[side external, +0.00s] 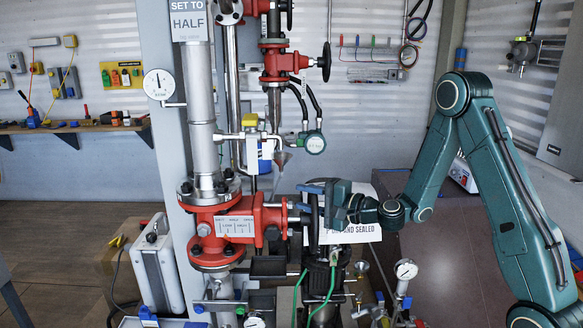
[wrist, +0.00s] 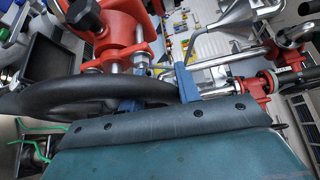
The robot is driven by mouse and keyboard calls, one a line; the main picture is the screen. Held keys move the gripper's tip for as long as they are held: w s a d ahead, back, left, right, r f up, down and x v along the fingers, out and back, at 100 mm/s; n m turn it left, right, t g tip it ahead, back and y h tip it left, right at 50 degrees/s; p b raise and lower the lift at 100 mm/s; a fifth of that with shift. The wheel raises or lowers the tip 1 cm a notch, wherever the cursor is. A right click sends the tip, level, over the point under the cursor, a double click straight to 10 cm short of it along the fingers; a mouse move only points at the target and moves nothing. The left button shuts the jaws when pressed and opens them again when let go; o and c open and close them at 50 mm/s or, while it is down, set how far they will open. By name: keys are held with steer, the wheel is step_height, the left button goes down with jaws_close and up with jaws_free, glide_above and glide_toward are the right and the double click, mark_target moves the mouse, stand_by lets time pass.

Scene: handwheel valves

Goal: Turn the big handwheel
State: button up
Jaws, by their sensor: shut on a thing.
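The big handwheel (side external: 313,222) is black and seen nearly edge-on in the side external view, on the right of the large red valve body (side external: 236,227). In the wrist view its thick black rim (wrist: 60,97) curves across the left and middle. My gripper (side external: 308,197) reaches in from the right, at the upper part of the wheel. Its blue fingers are shut on the rim, and in the wrist view my gripper (wrist: 158,92) has one finger on each side of the rim. The wheel's hub is partly hidden in the side external view.
A smaller black handwheel (side external: 326,62) on a red valve sits above. A "SET TO HALF" sign (side external: 190,20) hangs on the pipe above a round gauge (side external: 159,84). A white sheet (side external: 352,225) is behind my gripper. Hoses and small fittings crowd below the wheel.

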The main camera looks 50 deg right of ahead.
steer(key=shift+s+a+f, duration=0.1)
steer(key=shift+a, duration=0.15)
steer(key=o, duration=0.5)
steer(key=shift+d, duration=0.15)
steer(key=shift+s+d, duration=1.15)
steer(key=shift+d, duration=0.25)
steer(key=shift+w, duration=0.1)
